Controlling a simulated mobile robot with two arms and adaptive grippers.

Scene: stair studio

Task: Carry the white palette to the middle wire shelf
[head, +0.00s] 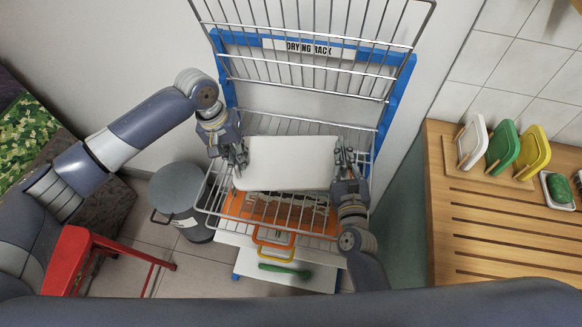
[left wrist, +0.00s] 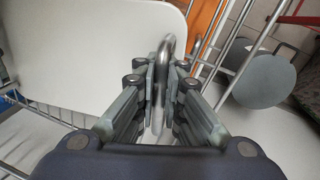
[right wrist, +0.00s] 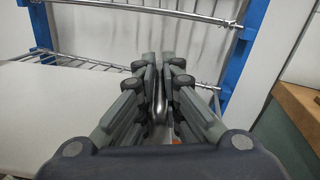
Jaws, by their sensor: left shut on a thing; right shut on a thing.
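The white palette (head: 292,162) is a flat white board, looking roughly level, held between my two grippers over the wire shelf (head: 215,190) of the drying rack. My left gripper (head: 240,157) is shut on a metal loop handle (left wrist: 160,75) at its left end. My right gripper (head: 344,160) is shut on the handle at its right end; in the right wrist view the fingers (right wrist: 158,70) close around a metal bar. The palette's white surface also shows in the left wrist view (left wrist: 90,50) and right wrist view (right wrist: 50,115). Whether it touches the wires I cannot tell.
The blue rack frame (head: 393,100) has a higher wire shelf (head: 320,88) above. An orange tray (head: 235,208) lies below the palette. A grey bin (head: 178,190) and red stool (head: 75,250) stand left. A wooden counter (head: 480,220) with coloured boards (head: 503,145) is right.

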